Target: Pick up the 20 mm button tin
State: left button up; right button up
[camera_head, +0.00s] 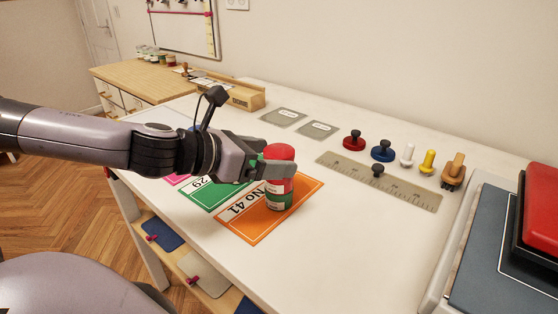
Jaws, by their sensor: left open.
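A red cylindrical tin (280,154) with a green and pale band stands upright on the orange "No 41" card (242,224) on the white table. I cannot tell whether it is one tin or two stacked, and no 20 mm marking is readable. My left gripper (264,167) is open at the tin's left side, with its fingers reaching the tin's upper half. I cannot tell whether they touch it. The gripper and wrist hide part of the tin's left side. My right gripper is out of view.
A green "29" card (203,197) lies beside the orange one. A metal ruler (400,190) lies to the right, with red (353,138) and blue (383,150) knobs and other small tools behind it. A red and dark machine (510,245) fills the right edge. The table's front middle is clear.

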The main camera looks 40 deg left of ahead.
aim_at(280, 156)
pick_arm(q)
jog(key=shift+w+f+b, duration=0.5)
jog(key=shift+w+b, duration=0.2)
jog(key=shift+w, duration=0.05)
jog(key=shift+w+d+f+b, duration=0.1)
jog(key=shift+w+d+b, duration=0.35)
jog(key=shift+w, duration=0.2)
jog(key=c, duration=1.1)
